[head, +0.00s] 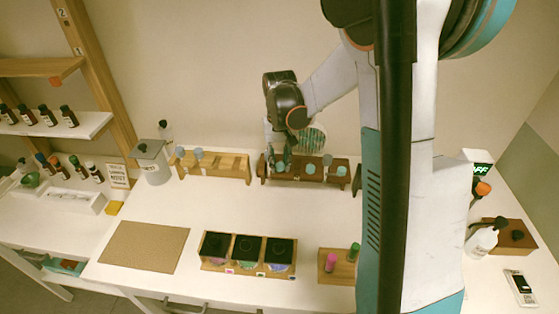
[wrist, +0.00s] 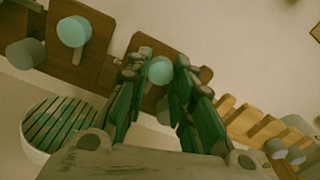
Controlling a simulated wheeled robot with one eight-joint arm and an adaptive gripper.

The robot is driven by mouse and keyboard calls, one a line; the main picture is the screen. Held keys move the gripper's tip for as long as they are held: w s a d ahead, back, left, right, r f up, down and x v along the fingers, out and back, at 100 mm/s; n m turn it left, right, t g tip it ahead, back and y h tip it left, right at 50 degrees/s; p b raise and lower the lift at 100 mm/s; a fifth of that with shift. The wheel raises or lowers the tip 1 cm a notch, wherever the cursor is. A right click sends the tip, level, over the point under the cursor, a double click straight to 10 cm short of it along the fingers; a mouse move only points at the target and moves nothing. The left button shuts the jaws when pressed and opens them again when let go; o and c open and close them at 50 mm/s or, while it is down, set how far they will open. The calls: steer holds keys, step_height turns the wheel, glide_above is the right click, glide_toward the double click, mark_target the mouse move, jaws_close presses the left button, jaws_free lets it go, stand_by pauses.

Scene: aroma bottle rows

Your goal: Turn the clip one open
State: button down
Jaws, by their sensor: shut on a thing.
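My gripper (head: 279,164) is at the left part of the dark brown wooden rack (head: 318,181) at the back of the table. In the wrist view its green fingers (wrist: 160,75) are on either side of a round pale teal knob (wrist: 160,70) on that rack and shut on it. Another teal knob (wrist: 73,31) and a grey one (wrist: 25,53) show to the left in the wrist view. No label shows which of these is clip one, and I cannot tell whether the held one is turned.
A light wooden rack (head: 230,165) with grey knobs stands left of the dark rack. A round striped disc (wrist: 60,125) is close to my gripper. Three dark-topped boxes (head: 247,249) and a cork mat (head: 145,247) lie in front. The table between is clear.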

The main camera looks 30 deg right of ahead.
mark_target(280, 164)
steer(key=c, duration=1.4)
jaws_free()
step_height(280, 164, up, 12)
